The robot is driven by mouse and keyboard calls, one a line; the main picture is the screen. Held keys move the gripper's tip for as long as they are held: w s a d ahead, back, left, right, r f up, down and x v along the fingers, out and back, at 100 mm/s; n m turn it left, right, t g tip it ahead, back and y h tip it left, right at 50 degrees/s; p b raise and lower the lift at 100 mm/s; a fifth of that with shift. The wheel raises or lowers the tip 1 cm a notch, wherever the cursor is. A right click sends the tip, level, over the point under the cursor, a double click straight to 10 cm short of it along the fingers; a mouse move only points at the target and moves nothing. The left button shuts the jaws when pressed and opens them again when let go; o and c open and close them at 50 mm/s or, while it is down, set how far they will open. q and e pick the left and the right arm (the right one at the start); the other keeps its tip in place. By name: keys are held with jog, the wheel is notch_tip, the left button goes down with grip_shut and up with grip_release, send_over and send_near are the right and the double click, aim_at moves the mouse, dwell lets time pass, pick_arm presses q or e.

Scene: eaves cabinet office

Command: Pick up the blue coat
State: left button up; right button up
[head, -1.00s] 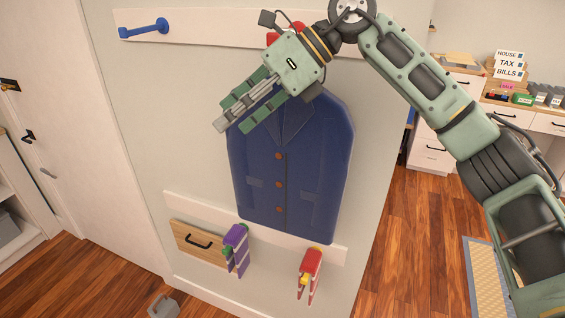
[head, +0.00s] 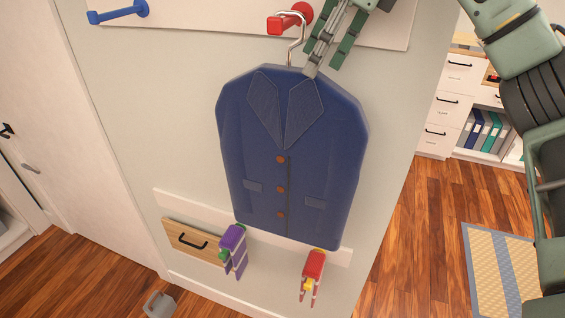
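The blue coat (head: 262,150) hangs upright on a silver hanger (head: 292,48) from a red peg (head: 287,23) on the wall. It has dark lapels and brown buttons down its front. My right gripper (head: 322,55) reaches in from the top right, its fingers pointing down beside the hanger hook, with the lowest tip by the coat's collar. Its fingers look spread with a gap and nothing shows between them. I cannot tell whether a tip touches the coat. My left gripper is not in view.
A blue peg (head: 118,12) sticks out at the upper left. A purple item (head: 235,250) and a red item (head: 312,270) hang low on the wall near a wooden drawer front (head: 190,238). A white door (head: 80,130) is at left; drawers (head: 445,105) and a rug (head: 498,270) are at right.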

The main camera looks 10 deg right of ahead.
aim_at(306, 86)
jog(key=shift+s+a+f, duration=0.25)
jog(key=shift+s+f, duration=0.2)
jog(key=shift+f, duration=0.2)
jog(key=shift+s+a+f+p, duration=0.15)
jog(key=shift+a+f+p, duration=0.1)
jog(key=shift+f+p, duration=0.55)
jog(key=shift+w+a+f+p, duration=0.2)
jog(key=shift+w+f+p, duration=0.15)
jog(key=shift+f, duration=0.25)
jog(key=shift+w+a+f+p, duration=0.25)
jog(key=shift+w+f, duration=0.1)
jog(key=shift+f, duration=0.2)
jog(key=shift+w+a+f, duration=0.1)
jog(key=shift+f, duration=0.3)
jog(key=shift+c, duration=2)
jog(key=shift+w, duration=0.1)
jog(key=c, duration=0.7)
grip_shut()
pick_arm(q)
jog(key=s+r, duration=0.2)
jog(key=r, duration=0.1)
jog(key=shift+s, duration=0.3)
pick_arm(e)
jog(key=shift+r, duration=0.1)
